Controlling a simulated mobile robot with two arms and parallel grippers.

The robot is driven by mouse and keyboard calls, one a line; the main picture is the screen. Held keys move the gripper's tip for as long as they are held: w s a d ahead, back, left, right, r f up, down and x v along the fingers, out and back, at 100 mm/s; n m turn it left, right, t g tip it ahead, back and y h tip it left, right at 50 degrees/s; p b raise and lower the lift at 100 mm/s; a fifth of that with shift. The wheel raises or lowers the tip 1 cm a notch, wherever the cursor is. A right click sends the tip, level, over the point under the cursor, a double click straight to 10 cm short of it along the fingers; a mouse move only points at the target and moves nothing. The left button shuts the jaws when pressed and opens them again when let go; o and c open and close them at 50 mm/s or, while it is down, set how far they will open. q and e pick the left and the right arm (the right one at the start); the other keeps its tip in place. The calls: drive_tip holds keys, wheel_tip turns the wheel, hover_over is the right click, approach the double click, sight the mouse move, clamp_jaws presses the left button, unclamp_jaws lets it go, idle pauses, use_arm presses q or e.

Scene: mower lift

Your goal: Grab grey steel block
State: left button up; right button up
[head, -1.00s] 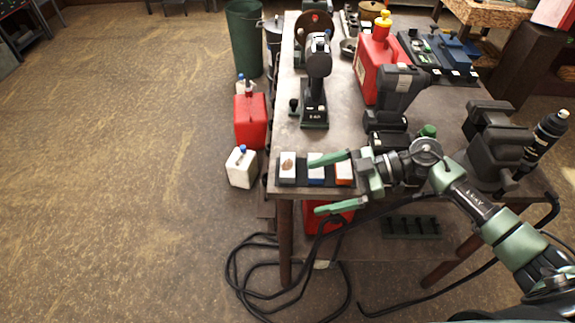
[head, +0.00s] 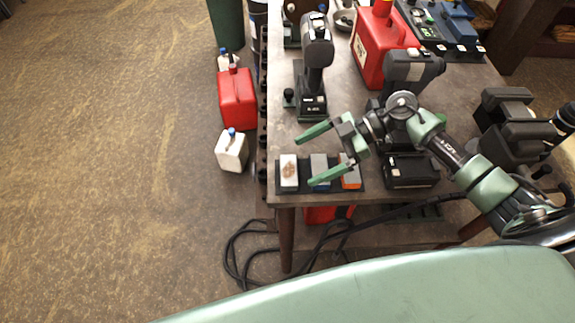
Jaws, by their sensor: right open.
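A dark tray (head: 303,189) at the table's near left corner holds three small blocks in a row. The left block (head: 289,172) is pale with a brown patch on top. The middle block (head: 319,161) has a grey top and a blue lower part. The right block (head: 350,183) has a grey top and an orange lower part. Which one is the grey steel block is not certain. My right gripper (head: 308,160) is open and empty above the tray, its fingers pointing left. Its near finger partly covers the middle block. My left gripper is out of view.
A black cordless drill (head: 316,60) stands behind the tray. A second drill (head: 408,68), a red can (head: 377,50) and a black battery case (head: 411,171) are on the table (head: 356,100). Floor left of the table holds red and white jugs.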

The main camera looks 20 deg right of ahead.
sight(288, 169)
drive_tip(key=shift+s+a+f+p, duration=0.1)
drive_tip(key=shift+a+f+p, duration=0.1)
drive_tip(key=shift+a+p, duration=0.25)
drive_tip(key=shift+s+a+f+p, duration=0.1)
drive_tip(key=shift+a+f+p, duration=0.15)
drive_tip(key=shift+a, duration=0.4)
drive_tip(key=shift+w+a+f+p, duration=0.35)
drive_tip(key=shift+a+f, duration=0.4)
drive_tip(key=shift+a, duration=0.15)
drive_tip(key=shift+w+a+f, duration=0.1)
drive_tip(key=shift+a+f, duration=0.05)
drive_tip(key=shift+f, duration=0.05)
drive_tip(key=c, duration=1.3)
drive_tip(key=shift+r, duration=0.1)
drive_tip(key=c, duration=0.3)
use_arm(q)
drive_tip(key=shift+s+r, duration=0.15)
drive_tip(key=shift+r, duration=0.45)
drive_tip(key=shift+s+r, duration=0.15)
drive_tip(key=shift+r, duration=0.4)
use_arm(e)
drive_tip(key=shift+c, duration=0.2)
